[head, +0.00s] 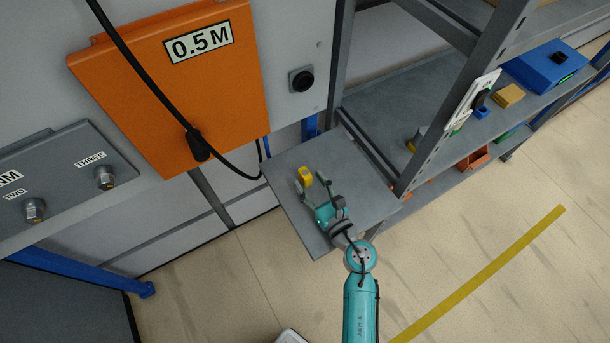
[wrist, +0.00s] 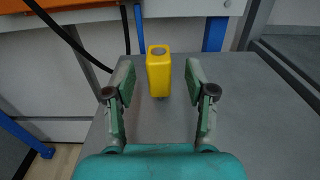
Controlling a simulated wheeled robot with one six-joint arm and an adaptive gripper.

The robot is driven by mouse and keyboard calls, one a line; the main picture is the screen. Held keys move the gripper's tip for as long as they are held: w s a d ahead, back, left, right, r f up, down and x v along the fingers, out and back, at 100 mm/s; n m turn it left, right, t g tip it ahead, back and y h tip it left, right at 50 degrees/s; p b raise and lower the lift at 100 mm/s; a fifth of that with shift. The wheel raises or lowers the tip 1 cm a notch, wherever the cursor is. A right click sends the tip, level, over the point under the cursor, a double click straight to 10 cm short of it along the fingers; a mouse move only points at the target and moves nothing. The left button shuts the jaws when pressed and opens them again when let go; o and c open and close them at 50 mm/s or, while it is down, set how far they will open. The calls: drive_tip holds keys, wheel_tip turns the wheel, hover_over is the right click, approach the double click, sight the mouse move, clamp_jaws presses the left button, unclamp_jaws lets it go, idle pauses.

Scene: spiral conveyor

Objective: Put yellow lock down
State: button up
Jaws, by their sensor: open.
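The yellow lock (head: 304,176) stands upright on a small grey shelf (head: 285,205) in the head view. It also shows in the wrist view (wrist: 158,72) as a yellow block with a grey round top, on the same grey surface. My gripper (head: 313,185) is open, its fingers pointing at the lock. In the wrist view my gripper (wrist: 158,82) has one finger on each side of the lock, with a clear gap on both sides. The fingers do not touch it. The lock lies about level with the fingertips or a little beyond them.
An orange panel (head: 170,85) labelled 0.5 M has a black cable hanging beside the shelf. A metal rack (head: 455,50) stands to the right, holding a blue box (head: 545,66) and a yellow block (head: 508,95). The grey shelf around the lock is clear.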

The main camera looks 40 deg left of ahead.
sight(309, 182)
drive_tip(key=shift+x, duration=1.55)
drive_tip(key=shift+f, duration=0.1)
clamp_jaws()
